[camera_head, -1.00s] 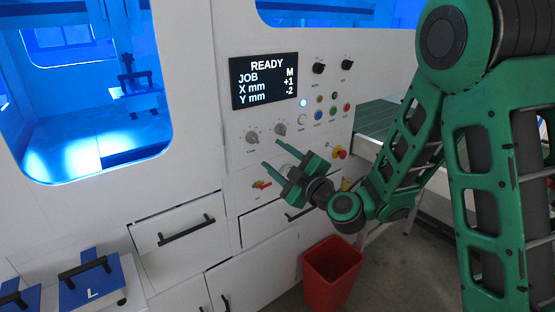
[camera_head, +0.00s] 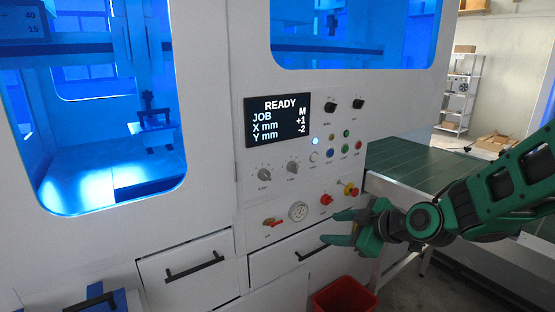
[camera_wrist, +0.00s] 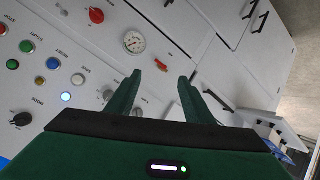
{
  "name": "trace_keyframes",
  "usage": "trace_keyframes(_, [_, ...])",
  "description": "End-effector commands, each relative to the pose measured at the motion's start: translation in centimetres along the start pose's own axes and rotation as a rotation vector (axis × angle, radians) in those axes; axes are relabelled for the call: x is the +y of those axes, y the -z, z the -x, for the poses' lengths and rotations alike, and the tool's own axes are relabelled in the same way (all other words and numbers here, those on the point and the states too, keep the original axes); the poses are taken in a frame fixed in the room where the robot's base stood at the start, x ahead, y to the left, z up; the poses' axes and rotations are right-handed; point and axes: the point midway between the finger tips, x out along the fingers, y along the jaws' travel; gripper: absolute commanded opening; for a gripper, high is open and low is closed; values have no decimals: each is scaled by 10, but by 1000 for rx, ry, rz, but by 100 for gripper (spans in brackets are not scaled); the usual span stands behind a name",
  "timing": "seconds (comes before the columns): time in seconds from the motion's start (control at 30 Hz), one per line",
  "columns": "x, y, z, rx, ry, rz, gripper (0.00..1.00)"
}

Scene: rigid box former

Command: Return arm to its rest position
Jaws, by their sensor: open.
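My gripper (camera_head: 340,229) is green, open and empty. In the head view it hangs in front of the machine's lower right panel, beside the drawer with a black handle (camera_head: 312,250) and below the pressure gauge (camera_head: 298,211). My arm reaches in from the right edge. In the wrist view the two fingers of my gripper (camera_wrist: 160,85) stand apart with nothing between them, and the gauge (camera_wrist: 135,41) shows beyond them.
The control panel has a display (camera_head: 278,119) reading READY, several buttons, knobs and a red-yellow switch (camera_head: 349,189). A red bin (camera_head: 343,297) stands below my gripper. A green conveyor (camera_head: 415,166) lies behind my arm at the right.

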Motion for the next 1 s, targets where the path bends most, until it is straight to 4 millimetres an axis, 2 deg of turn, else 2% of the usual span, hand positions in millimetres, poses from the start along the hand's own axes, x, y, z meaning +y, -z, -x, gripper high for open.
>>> trace_keyframes(0.1, [6, -51, 41, -186, 20, -172, 47])
trace_keyframes(0.27, [2, -118, 111, -455, -5, -470, 47])
trace_keyframes(0.4, [-14, -167, 185, -681, -82, -783, 47])
trace_keyframes(0.5, [-33, -190, 238, -825, -158, -1021, 47])
trace_keyframes(0.6, [-55, -203, 283, -939, -235, -1236, 47])
trace_keyframes(0.7, [-74, -207, 315, -1017, -296, -1401, 47])
trace_keyframes(0.83, [-89, -208, 335, -1070, -340, -1520, 47])
trace_keyframes(1.0, [-93, -208, 340, -1083, -350, -1549, 47])
